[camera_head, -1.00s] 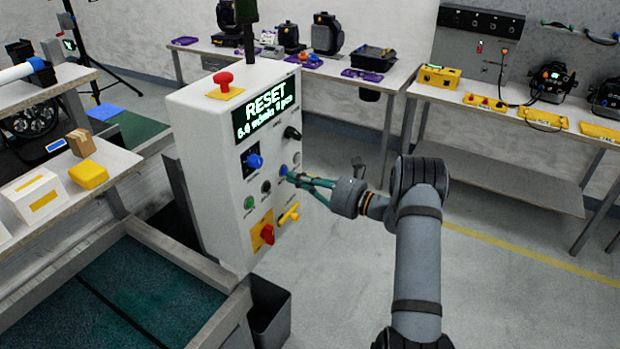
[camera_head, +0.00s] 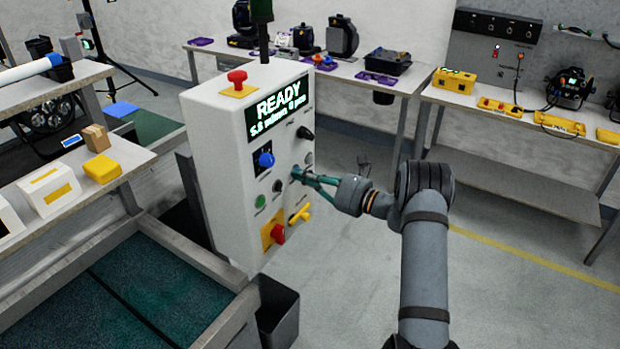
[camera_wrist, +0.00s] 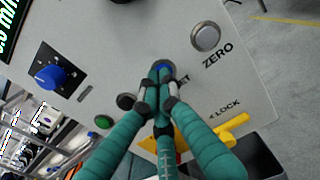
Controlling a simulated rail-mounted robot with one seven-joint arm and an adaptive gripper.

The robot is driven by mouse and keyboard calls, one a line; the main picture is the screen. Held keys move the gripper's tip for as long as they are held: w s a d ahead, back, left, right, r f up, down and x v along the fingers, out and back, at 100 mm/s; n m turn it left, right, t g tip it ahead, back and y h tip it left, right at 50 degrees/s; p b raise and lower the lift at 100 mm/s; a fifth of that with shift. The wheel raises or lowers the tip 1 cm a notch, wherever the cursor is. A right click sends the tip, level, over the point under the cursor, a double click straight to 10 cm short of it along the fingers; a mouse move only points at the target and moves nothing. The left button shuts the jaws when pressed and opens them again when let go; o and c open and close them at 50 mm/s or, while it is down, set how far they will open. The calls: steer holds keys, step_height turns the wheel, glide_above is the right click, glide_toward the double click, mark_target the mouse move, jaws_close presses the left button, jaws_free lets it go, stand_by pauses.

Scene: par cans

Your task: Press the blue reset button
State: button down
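The blue reset button (camera_wrist: 166,67) is a small round button on the front panel of the white control box (camera_head: 222,150). In the wrist view it shows just beyond my fingertips, partly covered by them. My gripper (camera_wrist: 160,76) has teal fingers that come together at their tips, with nothing held between them. The tips are at the button; I cannot tell whether they touch it. In the head view my gripper (camera_head: 297,175) reaches the panel from the right. The box's display (camera_head: 279,108) reads READY, with a smaller line below.
Around the button are a blue knob (camera_wrist: 50,77), a green button (camera_wrist: 104,121), a silver ZERO button (camera_wrist: 206,37) and a yellow LOCK handle (camera_wrist: 226,131). A red mushroom button (camera_head: 237,77) tops the box. The floor at right is clear.

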steer(key=b+v, duration=0.3)
steer(key=v, duration=1.1)
steer(key=shift+b, duration=0.35)
steer(key=shift+s, duration=0.1)
